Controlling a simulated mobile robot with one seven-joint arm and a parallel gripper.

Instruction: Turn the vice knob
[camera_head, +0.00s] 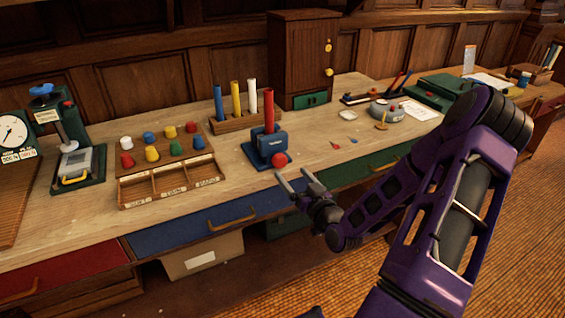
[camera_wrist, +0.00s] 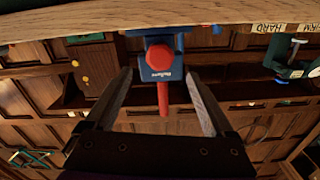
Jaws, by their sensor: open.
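The vice (camera_head: 268,146) is a small blue block on a blue base near the bench's front edge. A red rod (camera_head: 269,110) stands upright in it. Its round red knob (camera_head: 279,160) is on the front side, facing my gripper. My gripper (camera_head: 293,180) is open and empty, just in front of and a little below the knob, apart from it. In the wrist view, which is upside down, the knob (camera_wrist: 154,57) lies between and beyond the two fingertips (camera_wrist: 159,72). The vice body (camera_wrist: 161,73) and red rod (camera_wrist: 163,98) show behind it.
A rack with blue, yellow and white rods (camera_head: 237,122) stands behind the vice. Below the bench edge are a blue drawer (camera_head: 190,230) and a green drawer (camera_head: 350,170). A grey round device (camera_head: 387,110) is right.

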